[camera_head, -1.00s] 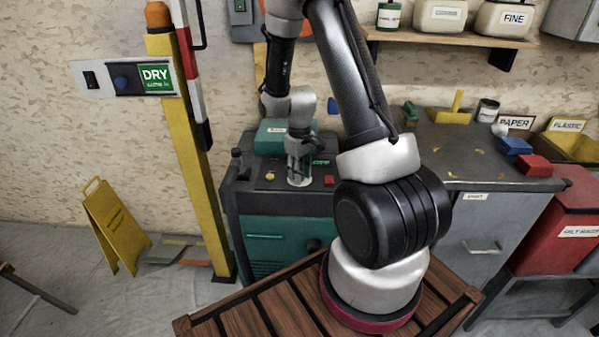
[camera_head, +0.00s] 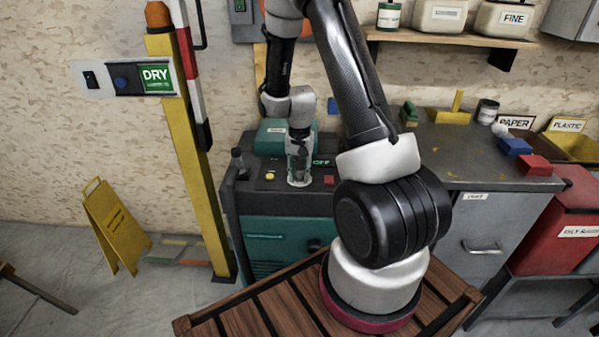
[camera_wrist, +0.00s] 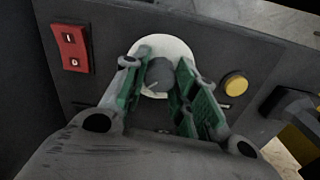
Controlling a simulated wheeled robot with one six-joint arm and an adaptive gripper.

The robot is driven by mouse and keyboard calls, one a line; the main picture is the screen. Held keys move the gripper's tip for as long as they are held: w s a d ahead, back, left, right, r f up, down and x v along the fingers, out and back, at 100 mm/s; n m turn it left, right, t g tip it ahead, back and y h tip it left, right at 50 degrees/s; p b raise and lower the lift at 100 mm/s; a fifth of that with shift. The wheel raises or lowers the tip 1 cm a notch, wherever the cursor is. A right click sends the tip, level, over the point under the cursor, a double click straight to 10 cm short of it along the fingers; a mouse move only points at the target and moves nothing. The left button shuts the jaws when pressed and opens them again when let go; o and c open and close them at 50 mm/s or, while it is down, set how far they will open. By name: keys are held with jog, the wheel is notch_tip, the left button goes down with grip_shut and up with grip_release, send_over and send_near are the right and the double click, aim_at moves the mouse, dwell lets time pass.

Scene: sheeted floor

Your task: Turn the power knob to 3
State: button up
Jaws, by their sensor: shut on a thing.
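The power knob (camera_wrist: 160,75) is a small grey knob on a round white dial plate (camera_wrist: 176,46), set in the dark panel of a teal and grey machine (camera_head: 278,232). My gripper (camera_wrist: 159,72) has its green-padded fingers on both sides of the knob and is shut on it. In the head view my gripper (camera_head: 299,168) points down at the machine's top panel and hides the knob. Only the white dial's edge shows under it there. I cannot read any numbers on the dial or tell which one the knob points to.
A red rocker switch (camera_wrist: 71,48) and a yellow button (camera_wrist: 235,84) flank the dial. A dark bottle-like object (camera_head: 238,163) stands at the panel's left end. A yellow post (camera_head: 192,160) rises left of the machine; a grey cabinet (camera_head: 487,232) stands to the right.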

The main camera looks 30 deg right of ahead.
aim_at(299, 173)
jog(key=shift+w+m, duration=0.1)
jog(key=shift+m, duration=1.4)
jog(key=shift+o, duration=0.2)
jog(key=o, duration=1)
jog(key=shift+r, duration=0.1)
notch_tip(299, 173, up, 12)
jog(key=shift+f, duration=0.1)
